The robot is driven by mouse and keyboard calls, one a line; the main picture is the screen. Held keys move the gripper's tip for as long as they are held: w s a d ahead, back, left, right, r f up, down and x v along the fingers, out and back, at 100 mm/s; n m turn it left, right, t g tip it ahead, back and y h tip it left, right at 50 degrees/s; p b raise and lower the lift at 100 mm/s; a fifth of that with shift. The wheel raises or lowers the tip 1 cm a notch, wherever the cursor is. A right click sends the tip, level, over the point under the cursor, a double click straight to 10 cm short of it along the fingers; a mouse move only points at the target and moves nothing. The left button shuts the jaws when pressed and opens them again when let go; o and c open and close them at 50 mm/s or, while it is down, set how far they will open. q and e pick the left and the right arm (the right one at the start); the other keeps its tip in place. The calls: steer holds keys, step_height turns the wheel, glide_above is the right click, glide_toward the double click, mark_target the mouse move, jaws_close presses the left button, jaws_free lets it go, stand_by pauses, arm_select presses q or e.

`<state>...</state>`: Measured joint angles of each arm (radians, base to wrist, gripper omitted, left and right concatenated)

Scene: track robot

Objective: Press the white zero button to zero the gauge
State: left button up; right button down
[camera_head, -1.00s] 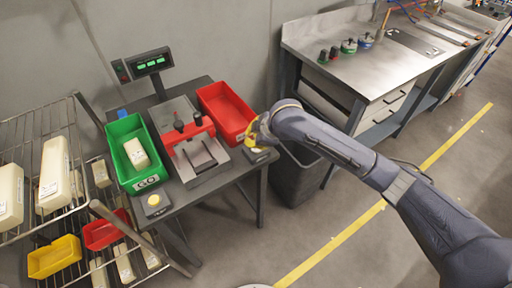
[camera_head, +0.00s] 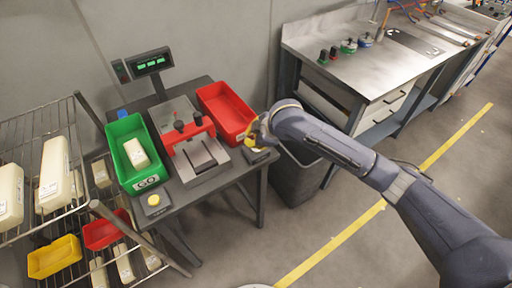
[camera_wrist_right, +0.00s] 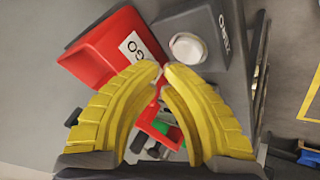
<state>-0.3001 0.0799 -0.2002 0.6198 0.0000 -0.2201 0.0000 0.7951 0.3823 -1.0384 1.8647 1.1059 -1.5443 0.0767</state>
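The white zero button (camera_wrist_right: 188,47) sits on a dark grey box (camera_wrist_right: 205,20) with lettering that looks like "ZERO" in the right wrist view. In the head view this box (camera_head: 260,156) stands at the table's right front corner, with its button mostly hidden by my right gripper (camera_head: 254,134). In the right wrist view the yellow fingertips of my right gripper (camera_wrist_right: 162,70) meet or nearly meet just beside the button; contact cannot be told. Nothing shows between them. A display with green digits (camera_head: 152,63) stands at the table's back. My left gripper is not in view.
The gauge fixture with a red clamp (camera_head: 190,136) stands between a green bin (camera_head: 124,163) holding a pale block and a red bin (camera_head: 226,112). A yellow button (camera_head: 154,199) sits at front left. A dark waste bin (camera_head: 292,180) stands right of the table.

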steer(key=shift+f, duration=0.85)
stand_by(1.4)
steer(key=shift+r, duration=0.85)
steer(key=shift+r, duration=2.5)
